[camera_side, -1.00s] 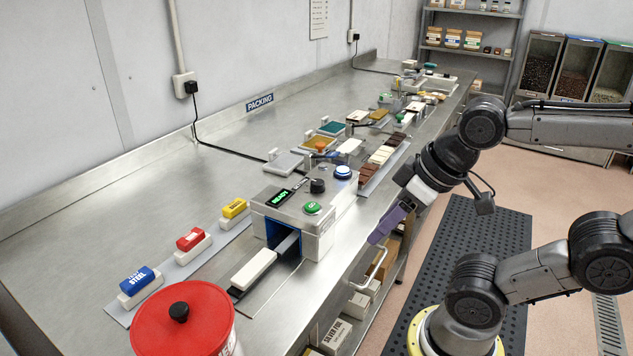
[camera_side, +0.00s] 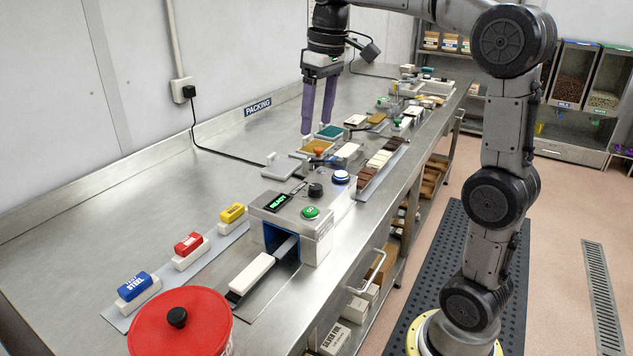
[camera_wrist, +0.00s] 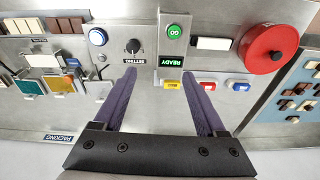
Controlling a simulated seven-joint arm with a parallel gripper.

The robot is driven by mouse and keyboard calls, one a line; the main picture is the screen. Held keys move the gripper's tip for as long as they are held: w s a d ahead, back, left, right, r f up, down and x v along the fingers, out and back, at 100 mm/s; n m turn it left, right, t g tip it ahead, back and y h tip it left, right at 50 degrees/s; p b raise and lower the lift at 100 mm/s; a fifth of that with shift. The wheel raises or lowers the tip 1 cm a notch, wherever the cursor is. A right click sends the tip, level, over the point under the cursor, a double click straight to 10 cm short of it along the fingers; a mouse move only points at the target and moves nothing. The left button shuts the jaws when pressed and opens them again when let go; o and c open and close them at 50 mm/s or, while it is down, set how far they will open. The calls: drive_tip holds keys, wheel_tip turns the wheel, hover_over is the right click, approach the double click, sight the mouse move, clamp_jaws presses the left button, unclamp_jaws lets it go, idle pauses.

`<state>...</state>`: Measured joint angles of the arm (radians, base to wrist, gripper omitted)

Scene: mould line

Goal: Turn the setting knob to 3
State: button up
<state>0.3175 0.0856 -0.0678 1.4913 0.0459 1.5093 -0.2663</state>
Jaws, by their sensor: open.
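The setting knob (camera_side: 316,190) is a small black dial on the top of the grey machine (camera_side: 290,205). In the wrist view the knob (camera_wrist: 133,46) has a white pointer mark, with the word SETTING beside it; the numbers are too small to read. My gripper (camera_side: 316,129) is open and empty, its purple fingers pointing down, well above the bench and behind the machine in the side view. In the wrist view my gripper (camera_wrist: 166,76) has its fingertips apart, near the knob and the READY display (camera_wrist: 171,62).
A green button (camera_side: 310,212) and a blue button (camera_side: 341,176) flank the knob. Blue, red and yellow labelled blocks (camera_side: 188,243) stand on a strip at left. A red lidded tub (camera_side: 180,335) is in front. Coloured trays (camera_side: 328,131) lie beyond the machine.

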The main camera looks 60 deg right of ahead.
drive_tip(key=m, duration=0.1)
hover_over(316, 186)
drive_tip(key=a, duration=0.2)
wheel_tip(316, 186, down, 3)
wheel_tip(316, 186, down, 3)
drive_tip(key=d+g, duration=0.2)
drive_tip(key=d, duration=0.1)
drive_tip(key=shift+m+t+y, duration=0.3)
drive_tip(key=f, duration=0.9)
drive_tip(key=a+f, duration=0.1)
drive_tip(key=f, duration=0.3)
drive_tip(key=shift+s+f, duration=0.1)
drive_tip(key=shift+f, duration=0.3)
clamp_jaws()
